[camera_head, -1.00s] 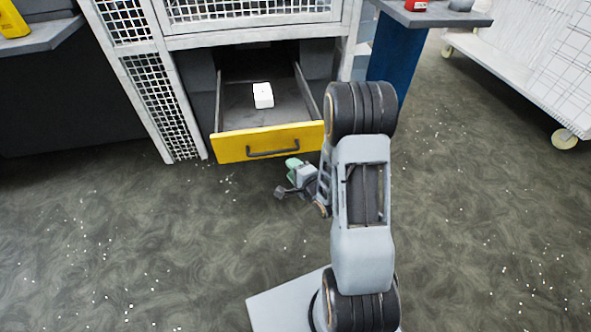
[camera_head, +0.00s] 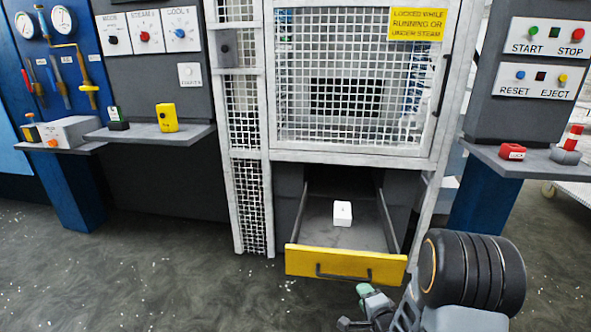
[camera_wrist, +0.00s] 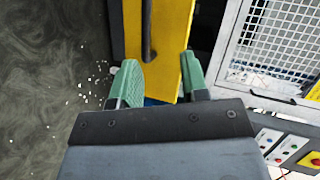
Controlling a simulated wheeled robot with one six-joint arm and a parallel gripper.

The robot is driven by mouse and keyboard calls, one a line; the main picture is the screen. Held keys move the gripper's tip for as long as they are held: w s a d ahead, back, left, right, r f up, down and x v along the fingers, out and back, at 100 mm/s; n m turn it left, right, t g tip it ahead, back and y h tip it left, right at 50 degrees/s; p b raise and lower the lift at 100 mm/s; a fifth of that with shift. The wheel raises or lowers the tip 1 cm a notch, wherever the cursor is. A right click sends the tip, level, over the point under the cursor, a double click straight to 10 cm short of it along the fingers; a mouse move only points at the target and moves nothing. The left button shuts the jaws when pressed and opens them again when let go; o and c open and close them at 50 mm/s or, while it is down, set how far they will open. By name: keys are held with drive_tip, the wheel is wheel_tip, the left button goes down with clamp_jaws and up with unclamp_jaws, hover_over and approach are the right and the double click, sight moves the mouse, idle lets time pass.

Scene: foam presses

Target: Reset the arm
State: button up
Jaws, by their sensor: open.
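My gripper (camera_head: 362,292) is open and empty, low in the head view, just below the drawer's front edge in the picture. Its two green fingers (camera_wrist: 160,76) show apart in the wrist view, with the yellow drawer front (camera_wrist: 166,40) and its dark handle (camera_wrist: 147,30) beyond them. I cannot tell whether a finger touches the front. In the head view the drawer (camera_head: 345,261) is pulled out under the press cage, and a white block (camera_head: 342,213) lies inside it. My arm is partly cut off at the lower right.
The mesh press door (camera_head: 350,75) is above the drawer. Side shelves hold a yellow device (camera_head: 166,118) on the left and a red box (camera_head: 512,151) on the right. Button panels (camera_head: 548,37) are at the right. Open floor (camera_head: 150,285) lies left of the drawer.

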wheel_tip(320, 180, up, 21)
drive_tip(key=s+n+g+h+p, duration=0.35)
drive_tip(key=n+p, duration=0.35)
drive_tip(key=p, duration=0.5)
drive_tip(key=s+a+r+n+g+p, duration=0.3)
drive_tip(key=s+r+p, duration=0.2)
drive_tip(key=s+r, duration=0.2)
drive_tip(key=s+a+r+n+g+y+p, duration=0.1)
drive_tip(key=s+a+r+n+g+p, duration=0.1)
drive_tip(key=s+r+n+g+p, duration=0.2)
drive_tip(key=s+r+p, duration=0.1)
drive_tip(key=s+r, duration=0.2)
drive_tip(key=r, duration=0.4)
drive_tip(key=shift+a+r+n+p, duration=0.3)
drive_tip(key=shift+a+r+p, duration=0.05)
drive_tip(key=shift+a+r, duration=0.05)
